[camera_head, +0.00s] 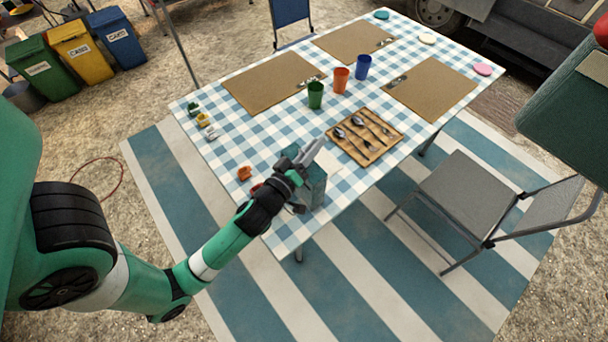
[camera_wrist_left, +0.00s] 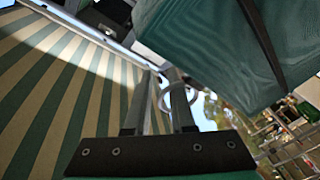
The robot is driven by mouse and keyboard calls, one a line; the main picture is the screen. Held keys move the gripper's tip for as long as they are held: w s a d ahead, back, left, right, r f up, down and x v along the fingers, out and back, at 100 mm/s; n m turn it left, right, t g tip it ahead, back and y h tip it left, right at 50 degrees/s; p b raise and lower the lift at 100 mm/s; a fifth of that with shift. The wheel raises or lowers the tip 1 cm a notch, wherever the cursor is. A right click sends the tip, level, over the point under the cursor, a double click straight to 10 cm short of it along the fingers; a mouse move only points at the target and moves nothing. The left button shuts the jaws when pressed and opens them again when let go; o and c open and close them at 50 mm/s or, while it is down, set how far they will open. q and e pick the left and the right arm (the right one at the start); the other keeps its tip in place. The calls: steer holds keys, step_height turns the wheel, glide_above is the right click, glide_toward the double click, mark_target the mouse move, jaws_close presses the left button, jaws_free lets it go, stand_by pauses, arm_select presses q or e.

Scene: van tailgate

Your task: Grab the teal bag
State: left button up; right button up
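A teal, box-shaped bag (camera_head: 315,188) stands at the near edge of the checked table, right beside and partly behind my left gripper (camera_head: 314,153). In the left wrist view, a large teal fabric surface with a dark strap (camera_wrist_left: 215,45) fills the upper right, close to the fingers, and looks like this bag. My left gripper (camera_wrist_left: 160,88) shows two fingers with a gap between them. A thin pale loop (camera_wrist_left: 194,100) shows at the right finger; I cannot tell whether it belongs to the bag. My right gripper is not in view.
The table holds a wooden cutlery tray (camera_head: 366,137), a green cup (camera_head: 315,95), an orange cup (camera_head: 341,80), a blue cup (camera_head: 363,67) and clipboard-like mats. A grey chair (camera_head: 455,190) stands at right. A dark green woven block (camera_head: 565,130) cuts in at the right edge.

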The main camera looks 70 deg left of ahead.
arm_select(q)
steer(key=shift+f, duration=0.1)
jaws_close()
stand_by(1.3)
